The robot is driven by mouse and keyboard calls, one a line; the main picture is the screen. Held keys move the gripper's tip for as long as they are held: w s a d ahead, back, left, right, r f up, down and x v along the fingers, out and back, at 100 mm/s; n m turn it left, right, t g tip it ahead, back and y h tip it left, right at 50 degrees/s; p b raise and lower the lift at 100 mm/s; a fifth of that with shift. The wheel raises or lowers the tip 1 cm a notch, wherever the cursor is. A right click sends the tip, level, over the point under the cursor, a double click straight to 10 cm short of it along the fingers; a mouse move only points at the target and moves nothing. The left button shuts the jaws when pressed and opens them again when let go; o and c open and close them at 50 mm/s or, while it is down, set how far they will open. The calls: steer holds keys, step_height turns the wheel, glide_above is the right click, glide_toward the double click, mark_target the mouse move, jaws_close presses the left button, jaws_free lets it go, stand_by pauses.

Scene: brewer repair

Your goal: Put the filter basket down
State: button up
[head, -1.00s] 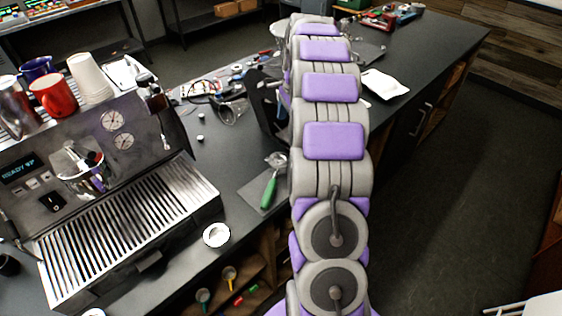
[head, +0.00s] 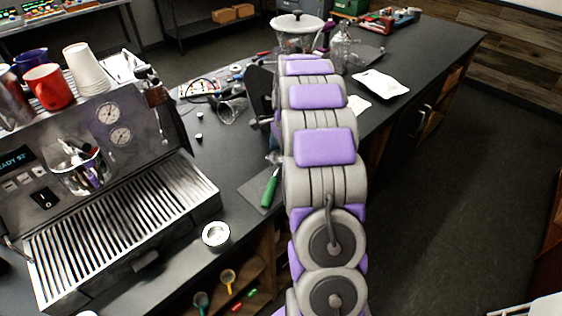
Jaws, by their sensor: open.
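My gripper (head: 261,97) is a dark shape partly hidden at the left of my purple and grey arm, over the middle of the counter. It is open, and I see nothing held in it. I cannot pick out the filter basket with certainty; it may be hidden behind my arm. A clear funnel-like piece (head: 231,112) lies on the counter just left of my gripper. A small round metal cup with a white top (head: 216,235) stands near the front edge, by the espresso machine.
The espresso machine (head: 120,215) fills the left. A green-handled tool (head: 269,187) lies on a dark mat beside my arm. A white-lidded glass vessel (head: 297,33) and a glass bottle (head: 343,50) stand behind my arm.

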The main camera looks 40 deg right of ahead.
steer(key=shift+w+a+f, duration=0.1)
steer(key=shift+a+f, duration=0.05)
steer(key=shift+a, duration=0.25)
steer(key=shift+d+f, duration=0.15)
steer(key=shift+d, duration=0.55)
steer(key=c, duration=0.3)
steer(key=shift+d, duration=0.25)
steer(key=c, duration=0.3)
steer(key=shift+a, duration=0.7)
steer(key=c, duration=0.6)
steer(key=shift+o, duration=0.2)
steer(key=shift+d+r, duration=0.2)
steer(key=shift+d, duration=0.05)
steer(key=shift+d+r+p, duration=0.3)
steer(key=shift+r+p, duration=0.05)
steer(key=shift+r, duration=0.15)
step_height(320, 180, up, 2)
steer(key=shift+a+p, duration=0.1)
steer(key=shift+p, duration=0.25)
steer(key=shift+a+r, duration=0.2)
steer(key=shift+r, duration=0.1)
steer(key=s+a+r+p, duration=0.1)
steer(key=s+a+p, duration=0.2)
steer(key=s, duration=1.2)
steer(key=shift+s+a, duration=0.25)
steer(key=shift+s, duration=0.05)
steer(key=shift+s, duration=0.1)
